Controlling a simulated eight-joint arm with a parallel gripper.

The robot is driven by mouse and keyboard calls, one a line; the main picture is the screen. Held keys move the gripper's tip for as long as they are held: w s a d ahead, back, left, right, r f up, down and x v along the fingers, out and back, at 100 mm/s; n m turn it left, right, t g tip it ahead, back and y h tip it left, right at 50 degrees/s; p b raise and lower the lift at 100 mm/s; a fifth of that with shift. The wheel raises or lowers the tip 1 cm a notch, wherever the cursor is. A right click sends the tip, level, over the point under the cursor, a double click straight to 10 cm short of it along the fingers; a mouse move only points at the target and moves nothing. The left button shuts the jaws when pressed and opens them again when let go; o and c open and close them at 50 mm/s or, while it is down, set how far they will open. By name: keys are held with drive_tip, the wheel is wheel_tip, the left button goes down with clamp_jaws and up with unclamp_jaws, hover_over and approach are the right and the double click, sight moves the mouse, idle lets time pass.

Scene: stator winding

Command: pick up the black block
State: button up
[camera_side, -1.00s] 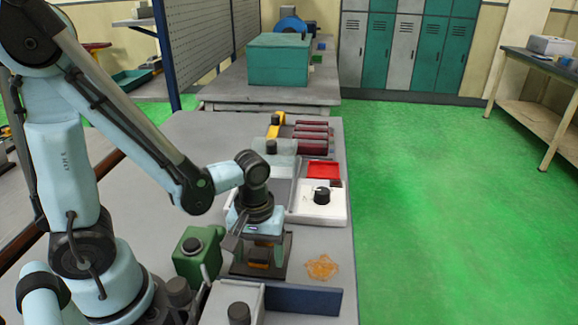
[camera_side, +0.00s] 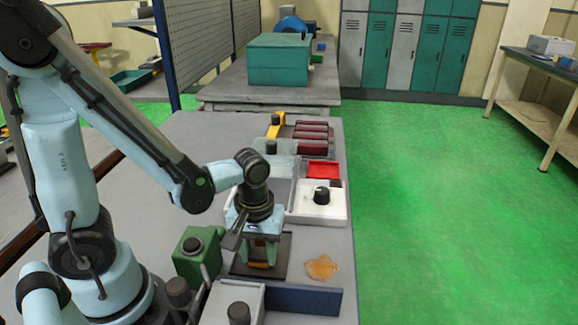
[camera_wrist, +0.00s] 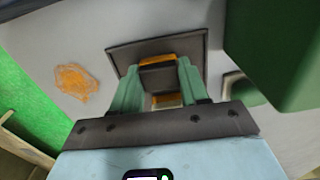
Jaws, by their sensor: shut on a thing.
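The black block (camera_wrist: 158,77) is between the two green fingers of my gripper (camera_wrist: 158,82) in the wrist view, with orange parts on its near and far sides. My gripper (camera_side: 260,252) is shut on it and points down. In the side view the fingers and hand hide most of the block, and some orange shows between the fingers. Below is a dark square plate (camera_side: 282,267), which also shows in the wrist view (camera_wrist: 198,42). I cannot tell whether the block still touches the plate.
A green block-like fixture (camera_side: 200,252) stands close at left of the plate. A tangled orange bundle (camera_side: 321,267) lies at right. A white box (camera_side: 221,297) and a dark blue bar (camera_side: 303,300) are in front. A white unit with a black knob (camera_side: 331,212) stands behind.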

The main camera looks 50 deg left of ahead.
sight(258, 253)
drive_tip(key=shift+r, duration=0.5)
wheel_tip(258, 253, up, 3)
drive_tip(key=shift+r, duration=0.1)
drive_tip(key=s+d+r, duration=0.2)
drive_tip(key=d, duration=0.1)
drive_tip(key=s+d+r, duration=0.2)
drive_tip(key=d, duration=0.1)
drive_tip(key=s+d+r, duration=0.2)
drive_tip(key=d, duration=0.1)
drive_tip(key=shift+s+r, duration=0.25)
drive_tip(key=shift+s, duration=0.1)
drive_tip(key=shift+w+r, duration=0.1)
drive_tip(key=shift+w, duration=0.15)
drive_tip(key=w+a, duration=0.6)
drive_tip(key=a, duration=0.2)
drive_tip(key=w+a+f, duration=0.1)
drive_tip(key=w+a, duration=0.5)
drive_tip(key=a, duration=0.2)
drive_tip(key=w+a+f, duration=0.1)
drive_tip(key=w+a, duration=0.5)
drive_tip(key=a, duration=0.2)
drive_tip(key=shift+w, duration=0.3)
drive_tip(key=shift+a+f, duration=0.3)
drive_tip(key=shift+a, duration=0.15)
drive_tip(key=shift+f, duration=1.8)
